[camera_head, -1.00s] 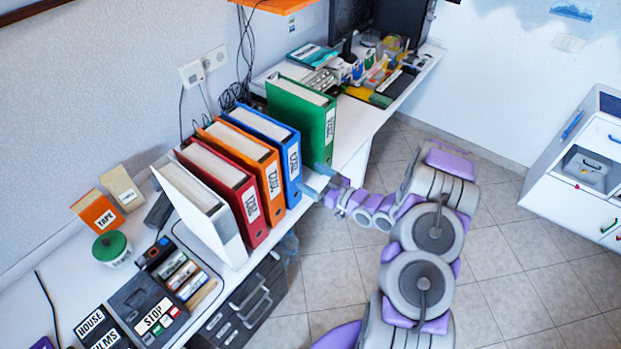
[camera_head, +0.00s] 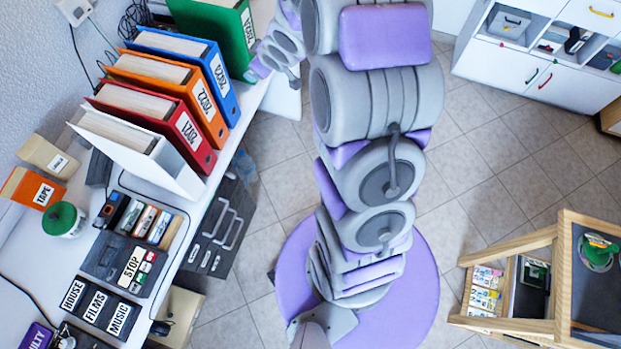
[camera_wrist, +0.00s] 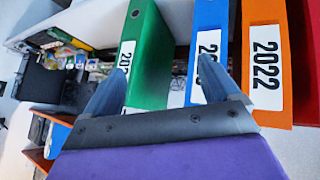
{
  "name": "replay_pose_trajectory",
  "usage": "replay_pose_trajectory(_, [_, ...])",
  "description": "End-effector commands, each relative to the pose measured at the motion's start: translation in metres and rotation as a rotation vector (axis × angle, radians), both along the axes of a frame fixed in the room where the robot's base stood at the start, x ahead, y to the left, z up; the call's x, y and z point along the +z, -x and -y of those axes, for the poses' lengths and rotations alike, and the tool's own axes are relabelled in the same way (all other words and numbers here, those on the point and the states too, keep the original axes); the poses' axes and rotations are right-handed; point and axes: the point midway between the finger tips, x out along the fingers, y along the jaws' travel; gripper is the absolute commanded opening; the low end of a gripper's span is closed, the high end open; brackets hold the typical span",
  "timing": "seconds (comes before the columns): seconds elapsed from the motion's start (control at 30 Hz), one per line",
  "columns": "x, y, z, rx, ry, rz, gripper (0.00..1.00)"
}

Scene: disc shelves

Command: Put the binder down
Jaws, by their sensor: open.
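A green binder (camera_head: 214,28) stands upright on the white desk (camera_head: 215,168), at the far end of a row. A blue binder (camera_head: 207,72), an orange one (camera_head: 190,90), a red one (camera_head: 178,122) and a white one (camera_head: 150,158) stand nearer. My gripper (camera_wrist: 160,85) is open and empty, with one finger in front of the green binder (camera_wrist: 150,55) and one in front of the blue binder (camera_wrist: 208,35) in the wrist view. The orange binder (camera_wrist: 266,62) shows to the right.
A green-lidded jar (camera_head: 64,220), an orange tape box (camera_head: 33,188) and labelled boxes (camera_head: 125,265) fill the near desk. Dark drawers (camera_head: 225,230) stand below it. A wooden-framed stand (camera_head: 550,290) is at the lower right. The tiled floor between is clear.

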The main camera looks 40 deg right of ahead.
Motion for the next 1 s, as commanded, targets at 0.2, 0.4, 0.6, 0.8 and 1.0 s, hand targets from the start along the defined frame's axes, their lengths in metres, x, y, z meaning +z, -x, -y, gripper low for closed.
replay_pose_trajectory(0.2, [0.045, 0.069, -0.005, -0.155, 0.059, -0.175, 0.90])
replay_pose_trajectory(0.4, [0.074, 0.155, -0.023, -0.286, 0.053, -0.361, 0.90])
replay_pose_trajectory(0.6, [0.098, 0.253, -0.056, -0.383, 0.006, -0.556, 0.90])
replay_pose_trajectory(0.8, [0.114, 0.346, -0.095, -0.424, -0.060, -0.745, 0.90])
replay_pose_trajectory(1.0, [0.122, 0.397, -0.118, -0.426, -0.103, -0.855, 0.90])
